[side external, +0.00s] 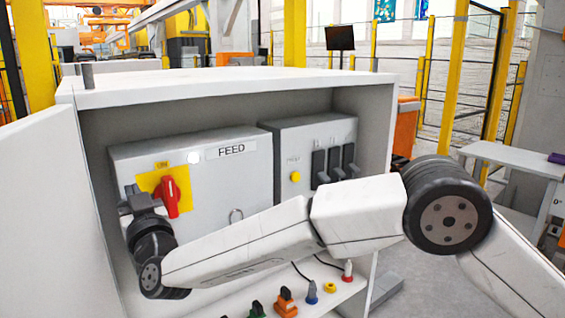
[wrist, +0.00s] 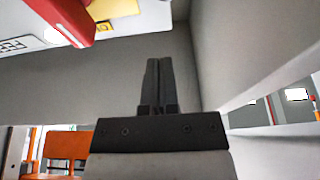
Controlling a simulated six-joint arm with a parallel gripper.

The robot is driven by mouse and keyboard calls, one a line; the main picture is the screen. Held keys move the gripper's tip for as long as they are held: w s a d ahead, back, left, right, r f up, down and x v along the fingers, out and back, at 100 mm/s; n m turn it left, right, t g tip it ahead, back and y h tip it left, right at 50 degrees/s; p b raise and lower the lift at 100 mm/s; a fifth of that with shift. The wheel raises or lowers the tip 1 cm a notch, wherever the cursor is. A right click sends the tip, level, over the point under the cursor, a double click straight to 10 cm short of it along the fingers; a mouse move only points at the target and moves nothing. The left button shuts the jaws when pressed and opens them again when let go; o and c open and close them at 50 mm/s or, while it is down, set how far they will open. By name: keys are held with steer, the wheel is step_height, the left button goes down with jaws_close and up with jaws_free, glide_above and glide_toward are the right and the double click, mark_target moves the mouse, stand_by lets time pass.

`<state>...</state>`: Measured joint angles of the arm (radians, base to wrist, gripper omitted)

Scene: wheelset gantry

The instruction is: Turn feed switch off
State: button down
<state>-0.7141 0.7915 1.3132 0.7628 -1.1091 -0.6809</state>
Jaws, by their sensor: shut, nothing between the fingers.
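The feed switch is a red rotary handle (side external: 171,197) on a yellow plate (side external: 150,181), on the grey box labelled FEED (side external: 231,151). The handle stands roughly upright in the side view. In the wrist view the red handle (wrist: 66,18) shows large at the top left, with a bit of the yellow plate (wrist: 112,8) beside it. My gripper (side external: 130,191) is just left of the handle in the side view. In the wrist view my gripper (wrist: 159,62) has its fingers together and empty, apart from the handle in the picture. Contact cannot be told from the side view.
The boxes sit inside a white cabinet (side external: 230,88) with its door (side external: 45,200) open at left. A second grey box (side external: 305,135) carries a yellow button (side external: 295,177) and black switches (side external: 335,163). Coloured plugs, including an orange one (side external: 286,302), stand on the lower ledge below my arm.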

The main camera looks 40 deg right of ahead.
steer(key=shift+x, duration=2.3)
steer(key=shift+f, duration=2.05)
steer(key=shift+a+f+n+y, duration=0.1)
steer(key=shift+f+n+y, duration=0.5)
steer(key=shift+n, duration=0.5)
steer(key=d+f+n+g+y, duration=0.4)
steer(key=f+n, duration=0.4)
steer(key=n, duration=1)
steer(key=shift+d+f+n+y, duration=0.3)
steer(key=shift+d+f+y, duration=0.1)
steer(key=shift+d, duration=0.2)
steer(key=shift+a, duration=0.1)
